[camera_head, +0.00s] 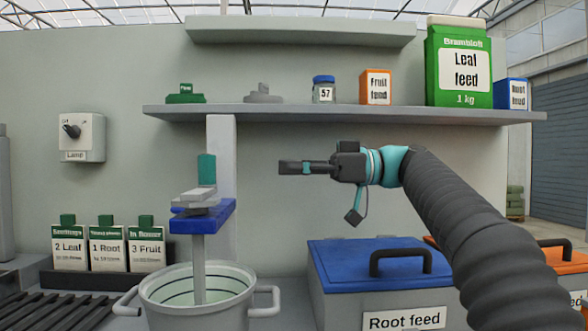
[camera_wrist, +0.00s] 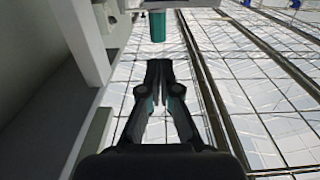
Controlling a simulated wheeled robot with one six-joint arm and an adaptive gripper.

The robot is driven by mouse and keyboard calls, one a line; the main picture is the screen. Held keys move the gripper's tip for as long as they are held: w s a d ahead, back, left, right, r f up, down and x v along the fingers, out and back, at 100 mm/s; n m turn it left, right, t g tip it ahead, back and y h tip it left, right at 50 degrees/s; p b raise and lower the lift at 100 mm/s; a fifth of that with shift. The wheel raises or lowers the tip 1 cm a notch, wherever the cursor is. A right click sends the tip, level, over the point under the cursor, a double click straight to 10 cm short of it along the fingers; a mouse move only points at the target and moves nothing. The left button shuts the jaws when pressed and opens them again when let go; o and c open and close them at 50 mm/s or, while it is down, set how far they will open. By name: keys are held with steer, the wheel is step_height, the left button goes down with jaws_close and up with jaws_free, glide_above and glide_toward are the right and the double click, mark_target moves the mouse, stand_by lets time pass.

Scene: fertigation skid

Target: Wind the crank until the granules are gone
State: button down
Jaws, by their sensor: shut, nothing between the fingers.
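The crank has an upright teal handle (camera_head: 206,168) on a grey arm (camera_head: 200,196), above a blue crossbar (camera_head: 215,218). A grey shaft (camera_head: 198,262) runs down from it into a pale two-handled pot (camera_head: 210,318). The pot's inside is pale green with a dark ring line; I cannot make out granules in it. My gripper (camera_head: 281,168) is shut and empty, pointing left, to the right of the teal handle and apart from it at about its height. In the wrist view the shut fingers (camera_wrist: 158,66) point toward the teal handle (camera_wrist: 158,27).
A blue-lidded Root feed bin (camera_head: 350,285) stands right of the pot, below my arm. Several labelled cartons (camera_head: 108,249) stand at left. A shelf (camera_head: 330,114) with feed boxes and a jar is above. A lamp switch (camera_head: 81,137) is on the wall.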

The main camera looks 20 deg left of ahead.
glide_toward(201, 182)
steer(key=a+r, duration=0.2)
steer(key=a, duration=0.3)
steer(key=shift+s+a+r+p, duration=0.1)
steer(key=shift+s+r+p, duration=0.15)
steer(key=shift+p, duration=0.1)
steer(key=shift+f+g, duration=0.1)
steer(key=shift+g, duration=0.2)
steer(key=shift+a+n+g, duration=0.25)
steer(key=shift+n+g, duration=0.05)
